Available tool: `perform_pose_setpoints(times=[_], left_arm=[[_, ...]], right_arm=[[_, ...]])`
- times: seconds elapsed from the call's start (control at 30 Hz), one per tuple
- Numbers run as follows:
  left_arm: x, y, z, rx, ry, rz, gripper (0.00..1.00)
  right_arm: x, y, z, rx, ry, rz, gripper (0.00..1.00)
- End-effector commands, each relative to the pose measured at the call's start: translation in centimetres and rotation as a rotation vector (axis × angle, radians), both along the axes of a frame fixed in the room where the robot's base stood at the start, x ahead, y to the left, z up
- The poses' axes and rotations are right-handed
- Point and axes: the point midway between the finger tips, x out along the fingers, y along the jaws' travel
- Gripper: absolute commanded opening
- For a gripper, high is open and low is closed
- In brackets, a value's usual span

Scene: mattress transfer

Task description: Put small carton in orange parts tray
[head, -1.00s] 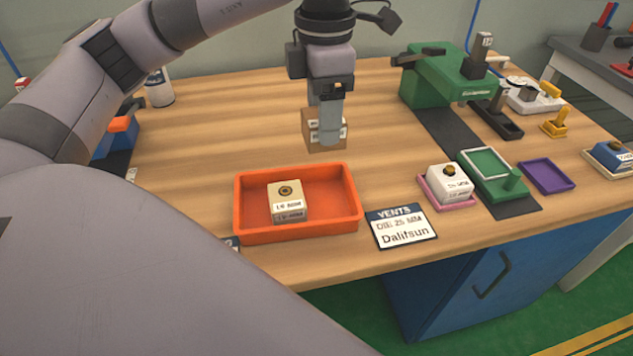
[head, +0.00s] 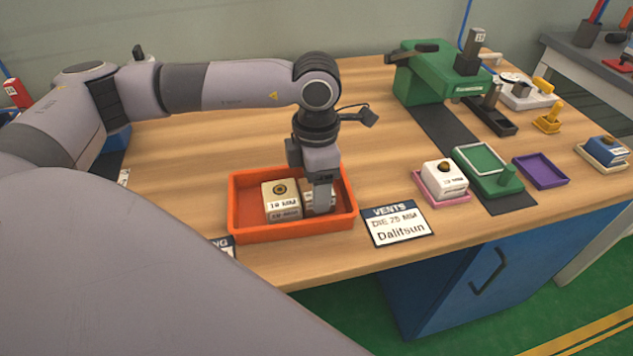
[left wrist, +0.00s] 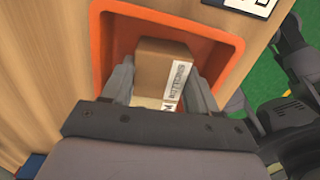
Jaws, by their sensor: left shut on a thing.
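The orange parts tray (head: 245,232) lies near the table's front edge. A cream block with a round dark top fitting (head: 282,197) sits in its left part. My left gripper (head: 320,205) points down into the tray's right part, just right of that block. It is shut on the small brown carton (left wrist: 162,62), which has a white printed label. In the head view the fingers hide much of the carton. In the left wrist view my left gripper (left wrist: 160,88) has a finger on each side of it, inside the tray's orange rim (left wrist: 215,35). I cannot tell whether the carton touches the tray floor.
A label card (head: 397,224) lies right of the tray. Farther right are a white block (head: 443,180) on a pink tray, a green fixture (head: 487,165) and a purple tray (head: 541,171). A green machine (head: 435,75) stands behind. The wood behind the tray is clear.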

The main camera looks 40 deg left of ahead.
Motion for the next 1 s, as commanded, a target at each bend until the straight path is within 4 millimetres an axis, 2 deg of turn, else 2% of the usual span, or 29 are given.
perform_pose_setpoints(times=[0.27,0.3,0.37,0.77,0.87,1.0], left_arm=[[0.0,0.0,-0.4,-0.001,-0.002,0.000,0.19],[0.0,0.0,-0.2,-0.001,-0.001,0.000,0.69],[0.0,0.0,-0.2,-0.001,-0.001,0.000,0.84],[0.0,0.0,0.4,0.000,-0.001,0.000,0.84],[0.2,0.0,1.8,-0.001,-0.006,0.001,0.84],[0.2,0.0,4.9,-0.001,-0.006,0.000,0.84]], right_arm=[[0.0,0.0,-0.5,0.000,0.002,-0.001,0.43],[-0.1,0.0,-0.4,0.000,0.004,0.000,0.43],[-0.1,-0.1,-0.4,0.000,0.005,0.000,0.43],[0.0,0.0,0.4,0.000,0.000,0.000,0.43],[0.0,0.0,0.2,-0.001,-0.003,0.000,0.43],[0.0,-0.1,0.3,-0.002,-0.003,0.000,0.43]])
